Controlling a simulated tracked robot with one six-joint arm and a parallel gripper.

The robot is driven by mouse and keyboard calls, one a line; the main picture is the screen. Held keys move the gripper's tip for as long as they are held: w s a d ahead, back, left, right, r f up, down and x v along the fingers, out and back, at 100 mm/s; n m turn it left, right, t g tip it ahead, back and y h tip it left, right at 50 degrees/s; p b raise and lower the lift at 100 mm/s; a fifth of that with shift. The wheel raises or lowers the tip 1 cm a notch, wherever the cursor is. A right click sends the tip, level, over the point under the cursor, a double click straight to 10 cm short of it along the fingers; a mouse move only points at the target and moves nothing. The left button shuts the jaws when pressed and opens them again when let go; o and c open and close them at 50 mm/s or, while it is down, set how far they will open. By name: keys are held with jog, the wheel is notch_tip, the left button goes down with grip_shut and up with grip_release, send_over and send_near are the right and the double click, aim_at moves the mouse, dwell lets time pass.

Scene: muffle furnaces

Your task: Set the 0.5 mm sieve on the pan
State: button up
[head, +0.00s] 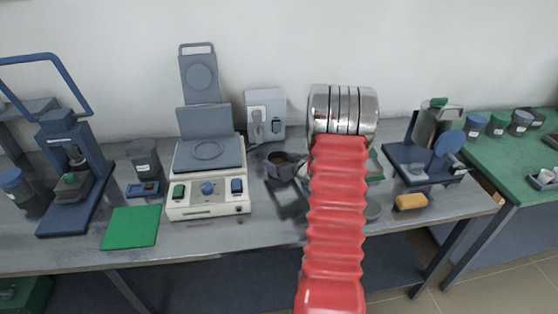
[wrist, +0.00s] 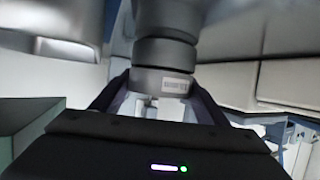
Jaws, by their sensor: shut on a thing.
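In the wrist view, the two dark fingers of my gripper (wrist: 161,88) stand either side of a dark grey round piece with a pale label (wrist: 163,83). They are shut on it. I take this piece as the 0.5 mm sieve, but its label is too small to read. Further dark and lighter grey round sections (wrist: 165,50) show directly above it in the picture; I cannot tell whether they are apart from it. In the head view, a dark round cup-like thing (head: 279,158) shows left of my red arm. The pan is not clearly made out; my arm hides part of the bench.
A balance-like device (head: 207,190) with a raised lid stands left of my arm, beside a green mat (head: 131,227). A blue press (head: 75,165) is at the far left. A blue-based device (head: 425,160) and a yellow block (head: 411,202) are at right.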

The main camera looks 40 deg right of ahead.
jog(key=o, duration=1.7)
jog(key=shift+o, duration=0.2)
jog(key=shift+r, duration=3.55)
